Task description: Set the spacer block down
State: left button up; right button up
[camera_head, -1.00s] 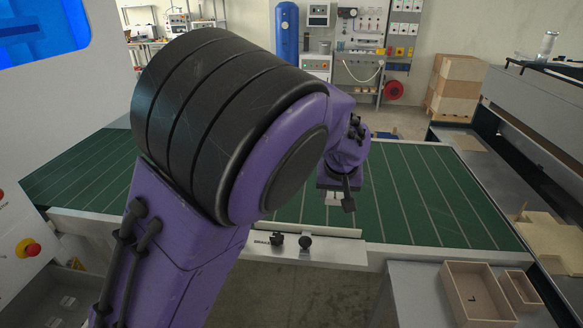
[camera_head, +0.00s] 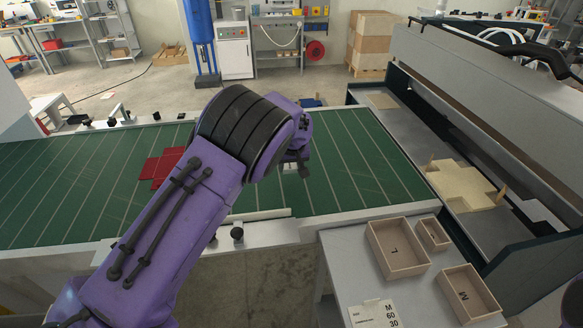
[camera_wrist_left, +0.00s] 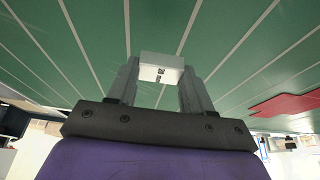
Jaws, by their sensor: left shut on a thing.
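In the head view my left gripper (camera_head: 299,168) is over the green table (camera_head: 365,165), right of the table's middle. The block cannot be made out clearly there, and I cannot tell whether it touches the table. My right gripper is not in view.
A red flat piece (camera_head: 161,167) lies on the green table, left of my arm. Wooden boxes (camera_head: 398,249) stand on a grey side table at the front right. A cardboard blank (camera_head: 460,186) lies on the machine at right. The green surface right of my gripper is clear.

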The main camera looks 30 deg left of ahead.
aim_at(293, 167)
pick_arm(q)
jog(key=shift+w+f, duration=0.55)
jog(key=shift+f, duration=0.15)
notch_tip(293, 167, down, 3)
jog(key=shift+w+r+p, duration=0.1)
jog(key=shift+w+p, duration=0.05)
jog(key=shift+p, duration=0.5)
jog(key=shift+w+a+f, duration=0.1)
jog(key=shift+f, duration=0.35)
jog(key=shift+f, duration=0.1)
jog(key=o, duration=1.1)
jog(key=shift+c, duration=0.2)
